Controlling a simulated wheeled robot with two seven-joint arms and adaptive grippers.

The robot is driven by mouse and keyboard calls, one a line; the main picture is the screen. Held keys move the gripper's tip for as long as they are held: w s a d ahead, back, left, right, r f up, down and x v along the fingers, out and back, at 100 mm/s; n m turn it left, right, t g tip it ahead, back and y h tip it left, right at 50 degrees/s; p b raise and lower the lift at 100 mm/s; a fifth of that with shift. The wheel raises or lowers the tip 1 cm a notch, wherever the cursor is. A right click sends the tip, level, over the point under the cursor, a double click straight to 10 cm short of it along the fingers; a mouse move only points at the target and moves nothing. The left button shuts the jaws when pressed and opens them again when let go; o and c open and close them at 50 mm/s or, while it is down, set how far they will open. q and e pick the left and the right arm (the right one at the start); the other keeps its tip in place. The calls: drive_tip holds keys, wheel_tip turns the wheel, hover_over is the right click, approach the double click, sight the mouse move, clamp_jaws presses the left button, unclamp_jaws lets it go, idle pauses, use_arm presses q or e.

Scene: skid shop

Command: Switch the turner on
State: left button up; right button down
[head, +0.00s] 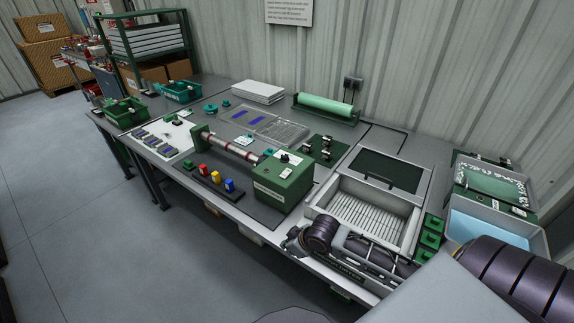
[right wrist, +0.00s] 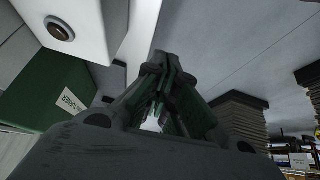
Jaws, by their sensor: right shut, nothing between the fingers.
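The turner stands near the bench's front edge in the head view. It has a green box (head: 283,182) with a pale label on its front and a striped horizontal rod (head: 232,146) running left to a green end support. A small pale plate with dark details (head: 286,158) sits on the box top; its switch state is too small to tell. The labelled green box also shows at the left of the right wrist view (right wrist: 62,100). My right gripper (head: 292,240) is shut and empty, in front of the bench edge, right of and below the box, apart from it. My left gripper is out of view.
A grey-white ribbed tray (head: 375,212) lies right of the turner, partly behind my right arm. Small green bins (head: 430,240) stand beside it. Red, yellow and blue pieces (head: 215,177) sit in front of the rod. A white panel with a round knob (right wrist: 60,28) shows near my right gripper.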

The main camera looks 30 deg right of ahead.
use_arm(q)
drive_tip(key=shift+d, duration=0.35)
use_arm(e)
drive_tip(key=w+d+r+t, duration=0.1)
drive_tip(key=w+d+r, duration=0.6)
drive_tip(key=r, duration=0.5)
drive_tip(key=w+d+r+t, duration=0.1)
drive_tip(key=w+d+r, duration=0.7)
drive_tip(key=r, duration=0.4)
drive_tip(key=shift+w+d+t+y, duration=0.15)
drive_tip(key=shift+w+t+y, duration=0.25)
drive_tip(key=shift+w, duration=0.05)
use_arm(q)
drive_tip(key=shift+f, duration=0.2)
use_arm(e)
drive_tip(key=shift+w+f, duration=0.3)
drive_tip(key=shift+f, duration=0.05)
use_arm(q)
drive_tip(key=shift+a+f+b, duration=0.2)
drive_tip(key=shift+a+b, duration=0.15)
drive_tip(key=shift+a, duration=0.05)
use_arm(e)
drive_tip(key=shift+w+a+f, duration=0.2)
drive_tip(key=shift+w+f, duration=0.1)
drive_tip(key=shift+w, duration=0.05)
